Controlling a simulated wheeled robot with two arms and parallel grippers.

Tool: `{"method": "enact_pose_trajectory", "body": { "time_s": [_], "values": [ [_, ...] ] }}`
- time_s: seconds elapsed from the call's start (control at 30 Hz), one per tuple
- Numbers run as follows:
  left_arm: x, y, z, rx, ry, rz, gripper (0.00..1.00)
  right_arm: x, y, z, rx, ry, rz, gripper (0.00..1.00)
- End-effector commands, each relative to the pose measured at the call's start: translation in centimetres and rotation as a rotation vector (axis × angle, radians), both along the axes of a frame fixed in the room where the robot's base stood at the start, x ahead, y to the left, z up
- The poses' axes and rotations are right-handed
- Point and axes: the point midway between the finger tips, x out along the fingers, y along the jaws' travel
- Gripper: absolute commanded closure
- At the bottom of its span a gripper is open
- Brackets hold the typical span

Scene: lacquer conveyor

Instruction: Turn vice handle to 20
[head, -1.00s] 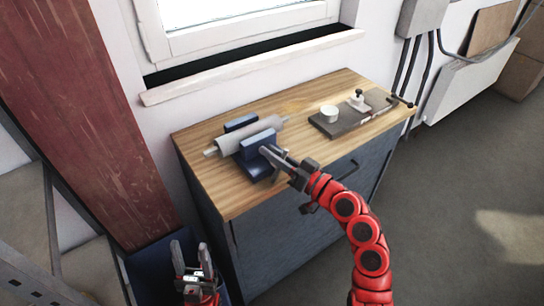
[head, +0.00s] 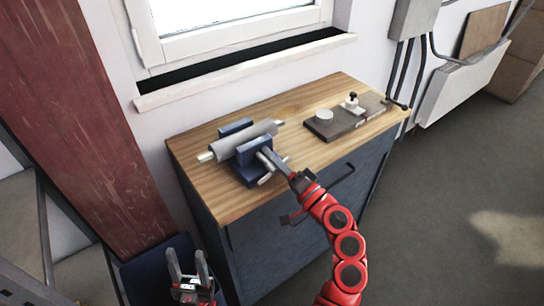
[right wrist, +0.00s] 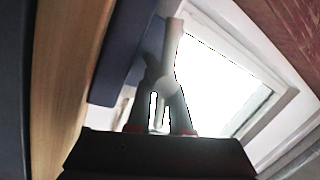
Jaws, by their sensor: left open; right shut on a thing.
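The blue vice (head: 253,172) stands near the front left of the wooden bench top, with a grey roller (head: 228,144) lying between its jaws. My right gripper (head: 266,156) is at the vice's front, shut on the vice handle (head: 266,179), whose pale ends show on either side of the fingers. In the right wrist view the fingers (right wrist: 160,110) close around the pale handle bar (right wrist: 173,42) beside the blue vice body (right wrist: 128,55). My left gripper (head: 188,268) is open and empty, low in front of the cabinet's left side. No scale or number is readable.
The wooden bench top (head: 205,192) also carries a dark plate (head: 340,127) with a white cylinder (head: 324,116) and a small knobbed fitting (head: 352,103) at the right. A cabinet handle (head: 340,180) sticks out in front. The window sill (head: 240,70) runs behind.

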Motion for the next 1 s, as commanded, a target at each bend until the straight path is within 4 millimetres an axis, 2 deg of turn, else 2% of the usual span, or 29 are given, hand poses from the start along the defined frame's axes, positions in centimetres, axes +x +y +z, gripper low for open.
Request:
{"method": "enact_pose_trajectory", "body": {
  "time_s": [0.6,0.63,0.77,1.0],
  "values": [
    [-0.01,0.0,0.02,0.0,0.0,0.0,0.5,-0.18,0.44,-0.39,0.033,0.032,0.014,1.0],
    [0.0,0.0,0.03,0.0,0.0,0.0,0.5,-0.18,0.44,-0.39,0.033,0.032,0.014,0.78],
    [0.0,0.0,0.03,0.0,0.0,0.0,0.5,-0.13,0.37,-0.36,0.033,0.032,0.012,0.55],
    [0.0,0.0,0.04,0.0,0.0,0.0,0.5,-0.05,0.18,-0.23,0.033,0.029,0.006,0.53]
  ]
}}
